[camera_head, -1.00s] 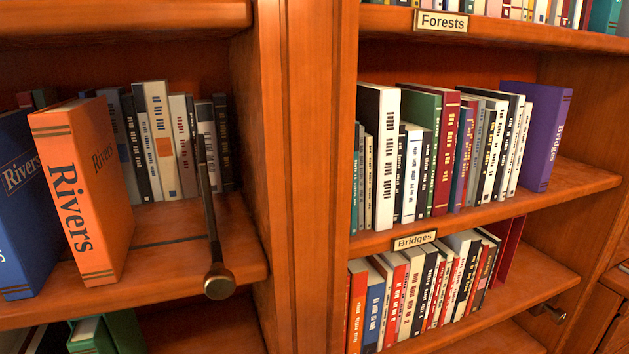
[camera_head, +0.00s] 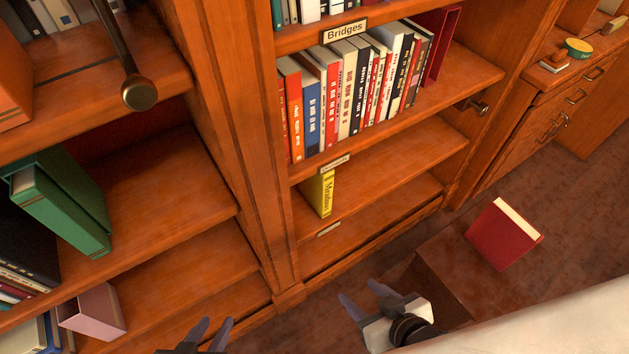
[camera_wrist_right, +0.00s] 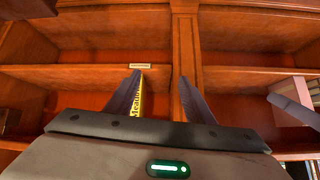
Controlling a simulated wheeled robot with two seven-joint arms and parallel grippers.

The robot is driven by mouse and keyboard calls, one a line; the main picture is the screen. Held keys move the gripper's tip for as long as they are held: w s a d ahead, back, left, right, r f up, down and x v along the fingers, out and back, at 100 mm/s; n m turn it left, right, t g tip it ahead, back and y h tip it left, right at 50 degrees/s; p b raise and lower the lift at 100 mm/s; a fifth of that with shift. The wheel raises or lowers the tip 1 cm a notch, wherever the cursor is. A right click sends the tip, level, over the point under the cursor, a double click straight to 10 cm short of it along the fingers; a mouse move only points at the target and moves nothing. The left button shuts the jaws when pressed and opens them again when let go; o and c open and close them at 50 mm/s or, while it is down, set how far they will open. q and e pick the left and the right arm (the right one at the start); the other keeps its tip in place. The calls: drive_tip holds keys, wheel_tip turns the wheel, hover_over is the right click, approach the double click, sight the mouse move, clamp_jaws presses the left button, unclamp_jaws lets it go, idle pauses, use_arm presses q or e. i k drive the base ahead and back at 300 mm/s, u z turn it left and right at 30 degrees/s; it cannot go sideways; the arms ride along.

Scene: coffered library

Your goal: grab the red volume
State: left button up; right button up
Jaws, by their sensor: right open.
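A red volume (camera_head: 502,236) with a pale page edge stands tilted on a low brown stand at the right of the head view. My right gripper (camera_head: 361,292) is open and empty, left of the volume and clearly apart from it. In the right wrist view, its two fingers (camera_wrist_right: 156,80) are spread with only shelves and a yellow book beyond them; the red volume does not show there. My left gripper (camera_head: 214,324) is at the bottom edge of the head view, its fingers apart with nothing seen between them.
The low stand (camera_head: 440,283) is right of my right gripper. A yellow book (camera_head: 320,193) is on a lower shelf; a row of books (camera_head: 350,95) and a red upright cover (camera_head: 441,46) are above. A pale surface (camera_head: 560,320) fills the lower right corner.

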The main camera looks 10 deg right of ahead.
sight(501, 234)
drive_tip(key=u, duration=1.7)
drive_tip(key=k, duration=1.55)
drive_tip(key=z, duration=1.65)
drive_tip(key=i, duration=0.5)
